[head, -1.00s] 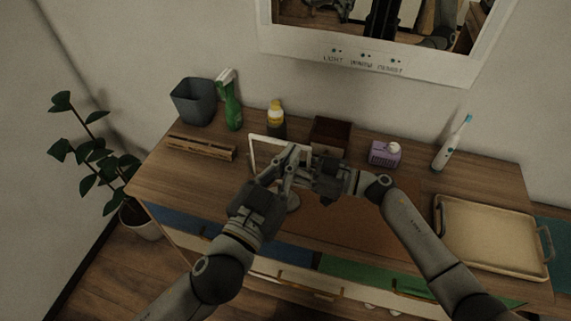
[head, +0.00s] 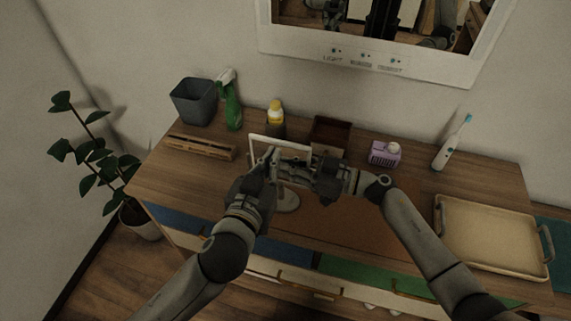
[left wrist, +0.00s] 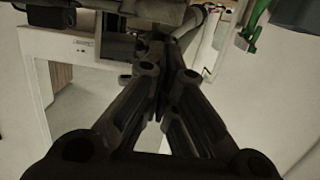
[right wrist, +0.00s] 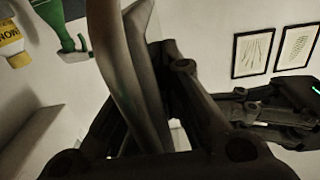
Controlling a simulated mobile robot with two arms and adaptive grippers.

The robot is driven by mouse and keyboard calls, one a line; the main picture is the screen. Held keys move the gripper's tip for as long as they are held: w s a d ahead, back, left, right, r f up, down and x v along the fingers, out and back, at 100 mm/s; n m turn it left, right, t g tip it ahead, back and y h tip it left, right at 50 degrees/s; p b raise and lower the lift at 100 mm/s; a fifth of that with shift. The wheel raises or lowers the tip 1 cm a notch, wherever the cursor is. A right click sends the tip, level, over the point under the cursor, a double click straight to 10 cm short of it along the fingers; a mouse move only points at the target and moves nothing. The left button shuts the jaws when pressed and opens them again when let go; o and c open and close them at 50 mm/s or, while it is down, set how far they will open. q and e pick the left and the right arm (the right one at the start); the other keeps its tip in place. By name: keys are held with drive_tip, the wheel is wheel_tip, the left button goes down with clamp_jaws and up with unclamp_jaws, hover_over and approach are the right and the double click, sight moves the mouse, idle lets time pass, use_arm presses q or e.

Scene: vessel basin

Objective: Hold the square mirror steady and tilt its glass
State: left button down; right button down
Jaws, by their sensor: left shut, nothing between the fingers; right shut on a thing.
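The square mirror (head: 279,137) stands on the dresser with a white frame and a round grey base (head: 288,201). Its upper left frame shows behind my grippers, and the rest of the glass is mostly hidden by them. My left gripper (head: 270,158) is shut with nothing between its fingers, close in front of the mirror's left part. My right gripper (head: 309,168) is shut on part of the mirror; the right wrist view shows its fingers around a grey curved piece (right wrist: 133,70).
A wooden rack (head: 200,147), dark bin (head: 193,101), green spray bottle (head: 232,108), yellow-capped bottle (head: 275,120), brown box (head: 331,131), purple box (head: 384,154) and toothbrush (head: 452,145) line the back. A beige tray (head: 490,235) sits at right.

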use_arm(q)
drive_tip(key=shift+w+d+f, duration=0.1)
drive_tip(key=shift+w+d, duration=0.15)
drive_tip(key=shift+w, duration=0.4)
drive_tip(key=shift+w+d, duration=0.15)
drive_tip(key=shift+w, duration=0.3)
idle(0.9)
